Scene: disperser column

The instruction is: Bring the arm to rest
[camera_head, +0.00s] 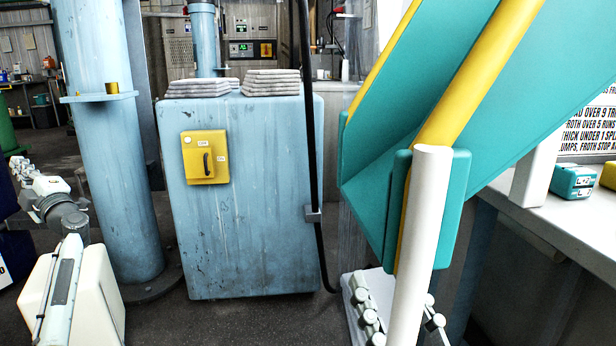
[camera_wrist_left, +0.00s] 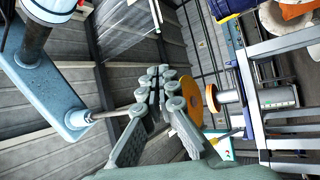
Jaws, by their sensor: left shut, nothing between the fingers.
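In the left wrist view my left gripper (camera_wrist_left: 163,75) is shut and empty, its two grey knuckled fingers together. In the head view my left arm comes in at the lower left, and its small pale gripper (camera_head: 22,168) is at the left edge, left of the blue column. The fingers are too small there to read. Pale parts with grey knobs, seemingly my right gripper (camera_head: 400,315), show at the bottom. A white post covers their middle, so their opening cannot be read.
A blue cabinet (camera_head: 245,240) with a yellow switch box (camera_head: 205,157) and stacked bags (camera_head: 272,83) stands mid-view. A blue column (camera_head: 118,190) stands left of it. A large teal-and-yellow panel (camera_head: 500,110) fills the right. A blue bracket (camera_wrist_left: 62,105) is left of the fingers.

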